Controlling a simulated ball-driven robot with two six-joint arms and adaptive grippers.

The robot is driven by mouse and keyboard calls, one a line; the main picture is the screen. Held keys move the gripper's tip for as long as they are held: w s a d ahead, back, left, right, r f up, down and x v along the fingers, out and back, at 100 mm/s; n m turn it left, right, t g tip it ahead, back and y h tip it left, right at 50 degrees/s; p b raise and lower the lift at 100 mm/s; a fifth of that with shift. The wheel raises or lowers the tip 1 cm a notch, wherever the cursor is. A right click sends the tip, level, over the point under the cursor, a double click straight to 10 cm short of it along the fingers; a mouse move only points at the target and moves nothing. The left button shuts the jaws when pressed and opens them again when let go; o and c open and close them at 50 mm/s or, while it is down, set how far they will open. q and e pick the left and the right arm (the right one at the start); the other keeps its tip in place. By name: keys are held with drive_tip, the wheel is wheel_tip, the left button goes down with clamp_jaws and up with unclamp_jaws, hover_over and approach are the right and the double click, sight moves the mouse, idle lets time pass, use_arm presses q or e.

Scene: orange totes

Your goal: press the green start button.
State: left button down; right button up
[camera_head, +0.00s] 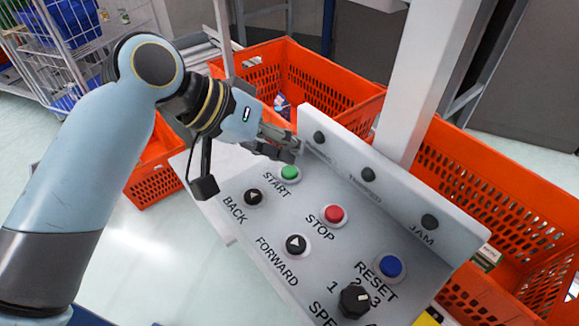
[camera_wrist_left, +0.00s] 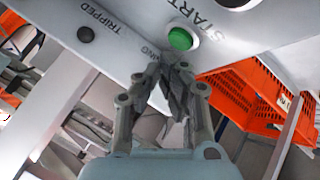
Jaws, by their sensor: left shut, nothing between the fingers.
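The green start button (camera_head: 289,172) sits at the upper left of a tilted grey control panel (camera_head: 275,215), with START printed below it. My left gripper (camera_head: 292,152) is shut and empty, with its fingertips just above the button in the head view. In the left wrist view the green button (camera_wrist_left: 180,39) is in plain sight, just beyond the closed fingertips (camera_wrist_left: 172,58). A small gap shows between them in that picture; I cannot tell the exact distance. My right gripper is in neither view.
The panel also bears a red STOP button (camera_head: 333,214), a blue RESET button (camera_head: 391,266), black BACK (camera_head: 253,196) and FORWARD (camera_head: 296,244) buttons and a speed knob (camera_head: 355,300). A pale post (camera_head: 411,90) rises behind it. Orange totes (camera_head: 335,90) stand behind.

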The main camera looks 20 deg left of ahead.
use_arm(q)
drive_tip(key=shift+f, duration=0.15)
drive_tip(key=shift+f, duration=0.25)
